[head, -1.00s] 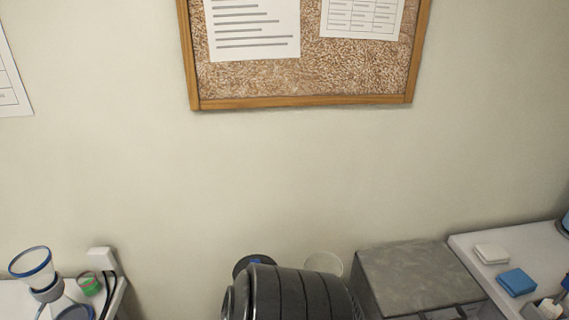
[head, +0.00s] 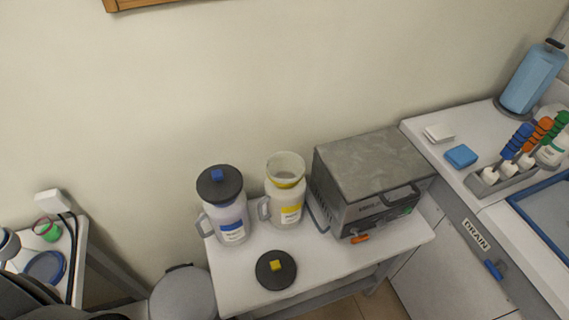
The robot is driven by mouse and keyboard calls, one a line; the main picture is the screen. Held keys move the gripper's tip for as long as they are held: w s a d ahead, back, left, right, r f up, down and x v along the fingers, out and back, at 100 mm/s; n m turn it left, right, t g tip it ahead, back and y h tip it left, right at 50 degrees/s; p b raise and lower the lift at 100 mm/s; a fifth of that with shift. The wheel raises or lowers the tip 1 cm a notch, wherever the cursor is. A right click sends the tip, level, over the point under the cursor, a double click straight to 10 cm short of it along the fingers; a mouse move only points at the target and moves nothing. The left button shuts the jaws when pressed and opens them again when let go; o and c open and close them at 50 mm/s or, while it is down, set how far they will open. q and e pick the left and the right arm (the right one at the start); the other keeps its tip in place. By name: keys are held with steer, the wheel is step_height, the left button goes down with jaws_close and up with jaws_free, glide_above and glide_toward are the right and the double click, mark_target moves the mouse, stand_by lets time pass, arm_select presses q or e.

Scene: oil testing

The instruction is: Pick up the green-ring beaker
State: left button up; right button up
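I cannot make out a green-ring beaker for certain. A small round thing with green and reddish colour (head: 46,230) lies on the left table in the head view, too small to identify. The two jugs on the middle table carry other colours. One is a jug with a blue label and black lid (head: 229,222). The other is an open jug with a yellow label and yellow ring (head: 287,212). Neither of my grippers shows. A dark ribbed part of my own body fills the lower left corner.
A black lid with a yellow knob (head: 275,270) lies at the front of the middle table, beside a grey metal oven (head: 374,180). At right, a counter holds a blue sponge (head: 461,156), a rack of coloured-handled tools (head: 500,178) and a blue bottle (head: 533,78).

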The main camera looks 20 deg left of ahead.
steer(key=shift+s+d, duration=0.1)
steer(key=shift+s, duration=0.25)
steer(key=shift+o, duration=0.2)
